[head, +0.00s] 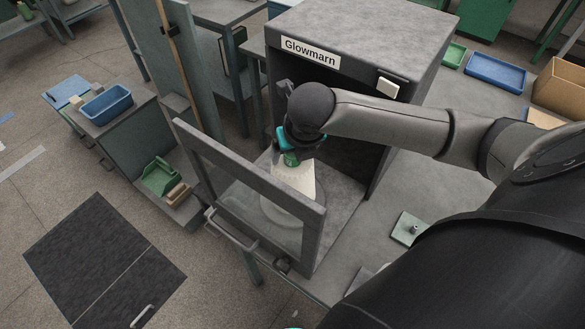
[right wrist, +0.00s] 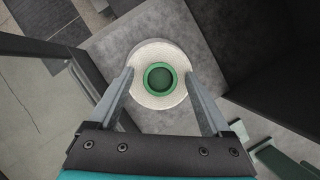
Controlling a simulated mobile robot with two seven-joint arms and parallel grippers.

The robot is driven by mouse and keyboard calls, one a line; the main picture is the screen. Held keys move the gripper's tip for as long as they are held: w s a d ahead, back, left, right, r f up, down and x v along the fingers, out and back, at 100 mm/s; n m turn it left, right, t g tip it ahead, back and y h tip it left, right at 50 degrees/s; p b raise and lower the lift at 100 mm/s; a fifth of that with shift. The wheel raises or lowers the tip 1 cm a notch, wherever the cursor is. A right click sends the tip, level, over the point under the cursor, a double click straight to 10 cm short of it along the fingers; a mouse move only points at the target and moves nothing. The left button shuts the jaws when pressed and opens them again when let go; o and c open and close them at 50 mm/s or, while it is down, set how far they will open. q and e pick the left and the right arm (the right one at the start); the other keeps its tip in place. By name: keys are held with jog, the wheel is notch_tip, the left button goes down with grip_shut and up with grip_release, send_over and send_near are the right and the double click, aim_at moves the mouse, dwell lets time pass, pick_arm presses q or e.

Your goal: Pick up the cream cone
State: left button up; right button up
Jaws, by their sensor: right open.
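The cream cone (head: 296,181) stands upright at the front of the grey machine, partly seen through the window of its open door. A green ring or tube end (right wrist: 160,78) shows at its top, and the cream winding (right wrist: 159,56) surrounds it in the right wrist view. My right gripper (head: 290,161) is over the cone's top, pointing down. In the right wrist view its open fingers (right wrist: 159,88) lie to either side of the cone. I cannot tell whether they touch it. My left gripper is not in view.
The machine, labelled Glowmarn (head: 345,35), has a dark interior behind the cone. Its framed door (head: 250,170) stands open close to my right gripper. A small plate with a peg (head: 409,229) lies on the bench at right.

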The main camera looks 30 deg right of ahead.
grip_shut()
dwell(0.7)
jog(key=shift+w+r, duration=0.1)
